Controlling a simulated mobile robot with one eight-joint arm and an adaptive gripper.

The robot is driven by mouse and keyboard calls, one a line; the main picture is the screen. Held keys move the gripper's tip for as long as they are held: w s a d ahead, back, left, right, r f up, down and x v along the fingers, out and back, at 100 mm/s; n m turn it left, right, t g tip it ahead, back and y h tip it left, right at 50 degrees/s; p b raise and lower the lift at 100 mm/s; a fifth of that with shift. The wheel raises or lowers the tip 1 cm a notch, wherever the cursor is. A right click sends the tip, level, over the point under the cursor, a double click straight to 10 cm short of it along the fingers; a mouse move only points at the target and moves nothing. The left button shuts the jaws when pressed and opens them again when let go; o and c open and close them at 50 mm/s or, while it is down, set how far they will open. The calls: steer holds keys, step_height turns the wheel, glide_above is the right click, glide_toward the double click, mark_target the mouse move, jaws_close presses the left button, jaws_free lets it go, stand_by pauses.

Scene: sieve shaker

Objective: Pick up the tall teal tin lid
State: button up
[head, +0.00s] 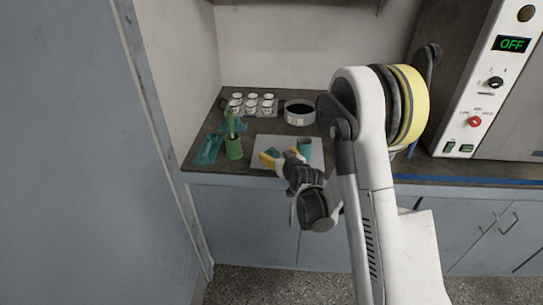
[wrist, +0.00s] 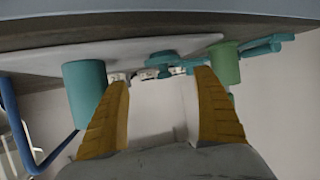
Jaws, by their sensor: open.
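The tall teal tin lid looks to be the upright teal cylinder (head: 305,148) on the right part of a light grey board (head: 287,141). In the wrist view this cylinder (wrist: 85,92) stands at the left, outside my left finger. My gripper (head: 278,157) is low over the board, left of the cylinder in the head view. Its yellow fingers are spread with nothing held between them in the wrist view (wrist: 162,76). A smaller teal piece (wrist: 162,58) shows farther off between the fingers. My wrist hides part of the board.
A green cylinder (head: 234,148) stands left of the board, beside a teal tray-like piece (head: 209,149). Behind are several white cups (head: 252,104) and a round dark-topped pan (head: 299,112). A machine with an OFF display (head: 512,44) stands at the right.

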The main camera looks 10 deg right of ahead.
mark_target(273, 153)
steer(key=x, duration=0.1)
steer(key=b+x, duration=0.1)
steer(key=x, duration=0.1)
steer(key=b+x, duration=0.1)
steer(key=x, duration=0.1)
steer(key=shift+s+a+f, duration=0.2)
steer(key=shift+a+f, duration=0.05)
steer(key=shift+a, duration=0.1)
steer(key=shift+w, duration=0.25)
steer(key=c, duration=1.1)
